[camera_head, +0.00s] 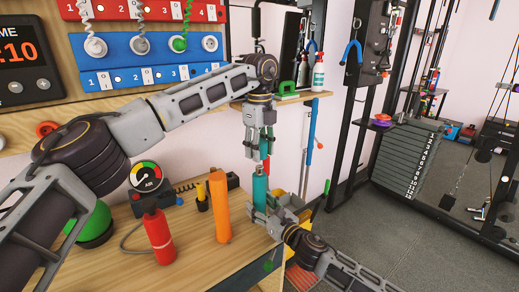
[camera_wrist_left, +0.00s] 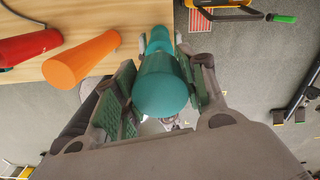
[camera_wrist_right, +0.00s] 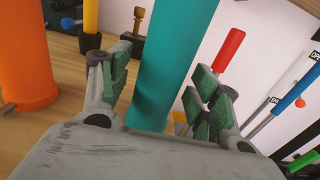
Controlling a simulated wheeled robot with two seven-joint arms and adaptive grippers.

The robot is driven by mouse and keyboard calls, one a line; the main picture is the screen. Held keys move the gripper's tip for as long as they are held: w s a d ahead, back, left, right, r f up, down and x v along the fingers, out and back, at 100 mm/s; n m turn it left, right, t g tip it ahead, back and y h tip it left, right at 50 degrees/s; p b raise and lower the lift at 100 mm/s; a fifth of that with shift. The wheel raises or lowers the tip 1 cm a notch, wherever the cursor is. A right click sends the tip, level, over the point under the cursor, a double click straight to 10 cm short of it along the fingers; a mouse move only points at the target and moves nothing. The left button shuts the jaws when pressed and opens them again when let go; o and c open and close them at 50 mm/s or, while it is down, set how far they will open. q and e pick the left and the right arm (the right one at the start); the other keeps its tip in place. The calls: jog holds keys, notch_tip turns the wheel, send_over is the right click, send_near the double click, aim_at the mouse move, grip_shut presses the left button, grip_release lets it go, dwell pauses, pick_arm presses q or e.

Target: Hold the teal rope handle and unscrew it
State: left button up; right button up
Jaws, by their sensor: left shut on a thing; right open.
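The teal rope handle (camera_head: 260,188) stands roughly upright at the right end of the wooden bench. My left gripper (camera_head: 260,152) comes down from above and is shut on its upper part. In the left wrist view the round teal end (camera_wrist_left: 160,95) sits between the finger pads of my left gripper (camera_wrist_left: 166,92). My right gripper (camera_head: 272,212) is low at the handle's lower part and open. In the right wrist view the teal shaft (camera_wrist_right: 172,60) passes between the open fingers of my right gripper (camera_wrist_right: 165,85), with a clear gap to the right finger.
An orange cylinder (camera_head: 219,205) and a red bottle (camera_head: 159,237) stand on the bench (camera_head: 205,255) left of the handle. An air gauge (camera_head: 146,178) is behind them. A wall shelf with a spray bottle (camera_head: 318,72) is above. Open floor lies to the right.

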jog(key=shift+v, duration=5.35)
jog(key=shift+d, duration=0.1)
